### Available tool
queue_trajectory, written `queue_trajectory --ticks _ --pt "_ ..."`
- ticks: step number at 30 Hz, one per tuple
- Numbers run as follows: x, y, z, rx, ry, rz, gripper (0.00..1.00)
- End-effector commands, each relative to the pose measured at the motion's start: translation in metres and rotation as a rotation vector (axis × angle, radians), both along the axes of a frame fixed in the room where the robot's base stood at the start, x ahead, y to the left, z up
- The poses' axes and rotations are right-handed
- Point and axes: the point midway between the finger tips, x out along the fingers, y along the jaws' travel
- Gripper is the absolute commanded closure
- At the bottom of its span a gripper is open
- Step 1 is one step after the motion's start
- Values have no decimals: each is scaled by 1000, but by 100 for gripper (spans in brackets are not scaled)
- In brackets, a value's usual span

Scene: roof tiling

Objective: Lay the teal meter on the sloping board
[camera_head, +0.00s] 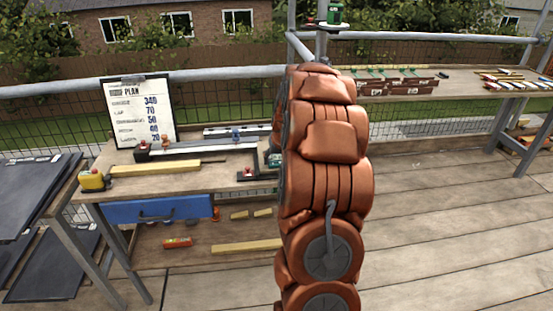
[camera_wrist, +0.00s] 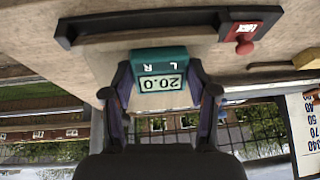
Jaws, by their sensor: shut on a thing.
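The teal meter (camera_wrist: 158,62) is between the fingers of my gripper (camera_wrist: 161,92) in the wrist view. My gripper is shut on it. Its display faces the wrist camera, reads 20.0 and appears upside down. In the head view my orange arm hides most of the gripper, and only a small teal patch shows at the arm's left edge. A wooden work surface (camera_head: 185,178) lies behind the meter; I cannot tell for sure which surface is the sloping board, or whether the meter touches it.
A dark bar (camera_wrist: 150,20) with a red block (camera_wrist: 243,32) lies on the wood beyond the meter. The bench also carries a yellow tape measure (camera_head: 93,180), a wooden strip (camera_head: 155,170) and a plan sign (camera_head: 138,112). Dark sheets (camera_head: 35,190) lie at the left.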

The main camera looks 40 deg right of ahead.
Motion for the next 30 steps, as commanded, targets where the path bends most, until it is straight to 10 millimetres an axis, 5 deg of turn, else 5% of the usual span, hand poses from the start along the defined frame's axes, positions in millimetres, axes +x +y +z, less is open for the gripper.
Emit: queue_trajectory --ticks 4,5,13,30 --pt "-1 1 -1 -1 -1 0 70" --pt "-1 1 0 -1 -1 0 40" --pt "-1 1 0 0 0 0 13" --pt "-4 3 10 -1 -1 0 13"
